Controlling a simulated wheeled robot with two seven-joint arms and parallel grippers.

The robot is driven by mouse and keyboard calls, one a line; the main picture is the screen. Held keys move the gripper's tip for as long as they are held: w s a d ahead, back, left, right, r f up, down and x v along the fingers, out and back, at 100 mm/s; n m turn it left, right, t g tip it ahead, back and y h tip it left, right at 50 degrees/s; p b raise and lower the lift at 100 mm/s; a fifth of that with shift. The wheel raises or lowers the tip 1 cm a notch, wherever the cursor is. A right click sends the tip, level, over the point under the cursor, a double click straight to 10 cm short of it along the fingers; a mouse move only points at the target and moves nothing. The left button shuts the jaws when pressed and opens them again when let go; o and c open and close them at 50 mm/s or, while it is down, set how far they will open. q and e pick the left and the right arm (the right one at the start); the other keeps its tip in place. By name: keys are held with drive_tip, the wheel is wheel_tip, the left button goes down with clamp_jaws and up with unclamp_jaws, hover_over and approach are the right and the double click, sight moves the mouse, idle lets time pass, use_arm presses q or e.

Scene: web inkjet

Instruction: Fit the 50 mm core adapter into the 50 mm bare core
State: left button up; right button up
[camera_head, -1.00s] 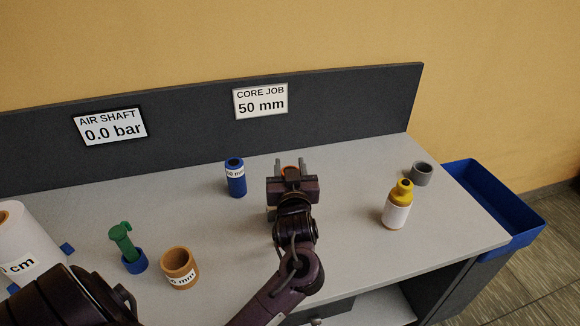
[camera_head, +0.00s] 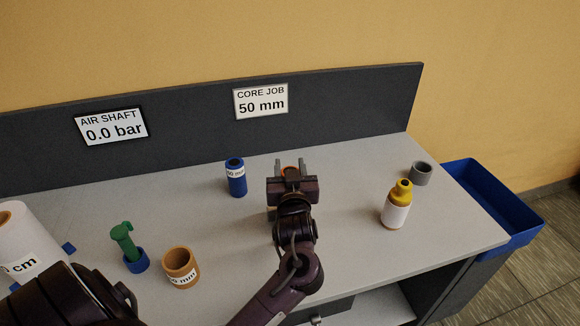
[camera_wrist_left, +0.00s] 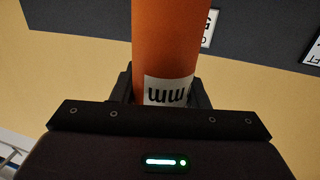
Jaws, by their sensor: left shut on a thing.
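My left gripper (camera_head: 290,164) is over the middle of the table, shut on an orange cylinder (camera_wrist_left: 166,38). In the left wrist view the cylinder stands between the fingers with a white label ending in "mm"; its number is hidden. My right gripper is not in view.
A green tool in a blue holder (camera_head: 136,263) and a white roll (camera_head: 22,240) stand at the left. A yellow-topped bottle (camera_head: 398,208) and a grey ring (camera_head: 420,173) are at the right. A blue bin (camera_head: 490,205) hangs beyond the right edge. Signs read "CORE JOB 50 mm" and "AIR SHAFT 0.0 bar".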

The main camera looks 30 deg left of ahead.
use_arm(q)
drive_tip(key=shift+f+b, duration=0.6)
drive_tip(key=shift+f, duration=0.3)
drive_tip(key=shift+f+b, duration=2.2)
drive_tip(key=shift+f, duration=1.45)
drive_tip(key=o, duration=1.4)
drive_tip(key=b+v, duration=0.1)
drive_tip(key=v, duration=0.6)
drive_tip(key=shift+s+d, duration=0.25)
drive_tip(key=shift+s, duration=0.1)
